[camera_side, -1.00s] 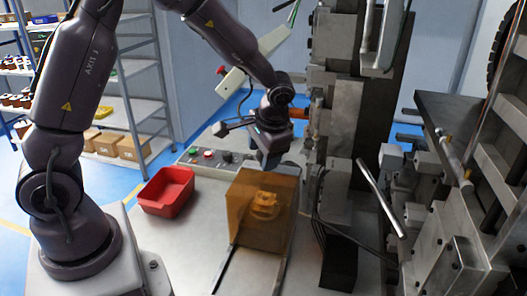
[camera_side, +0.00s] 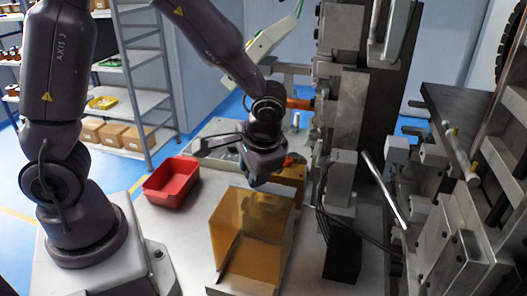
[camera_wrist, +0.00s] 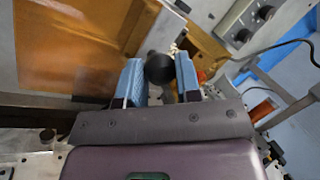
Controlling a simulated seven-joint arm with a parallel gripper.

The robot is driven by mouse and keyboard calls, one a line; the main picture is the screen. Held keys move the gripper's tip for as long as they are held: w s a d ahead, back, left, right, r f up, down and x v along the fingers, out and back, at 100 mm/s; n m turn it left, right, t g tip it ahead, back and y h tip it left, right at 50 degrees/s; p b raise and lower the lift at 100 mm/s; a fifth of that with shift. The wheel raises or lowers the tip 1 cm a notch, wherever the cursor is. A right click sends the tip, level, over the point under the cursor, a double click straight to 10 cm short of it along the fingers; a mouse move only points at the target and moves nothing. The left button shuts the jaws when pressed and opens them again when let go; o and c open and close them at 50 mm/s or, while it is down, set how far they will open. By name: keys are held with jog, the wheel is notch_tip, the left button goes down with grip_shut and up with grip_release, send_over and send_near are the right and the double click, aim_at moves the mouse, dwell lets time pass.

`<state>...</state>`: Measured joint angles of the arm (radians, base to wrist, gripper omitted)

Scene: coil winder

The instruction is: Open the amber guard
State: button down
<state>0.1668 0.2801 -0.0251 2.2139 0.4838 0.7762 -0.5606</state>
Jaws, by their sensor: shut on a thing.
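The amber guard (camera_side: 238,240) is a see-through box on the machine bed in the side view. It stands forward of the winder's orange-brown part (camera_side: 292,170), which shows behind my gripper. Its amber panel also fills the upper left of the wrist view (camera_wrist: 70,45). My gripper (camera_side: 258,180) is at the guard's back top edge. In the wrist view, the two blue-padded fingers (camera_wrist: 158,80) stand either side of a dark round knob (camera_wrist: 158,68) and are shut on it. The knob's joint to the guard is hidden.
A red bin (camera_side: 171,182) stands to the left of the guard. The winder's tall metal column (camera_side: 340,110) and a black box (camera_side: 342,255) with cables stand to the right. A grey control panel (camera_wrist: 250,25) is at the upper right of the wrist view.

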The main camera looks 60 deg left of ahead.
jog(key=shift+s+d, duration=0.7)
jog(key=shift+d, duration=0.05)
jog(key=c, duration=0.8)
grip_release()
jog(key=v, duration=1.3)
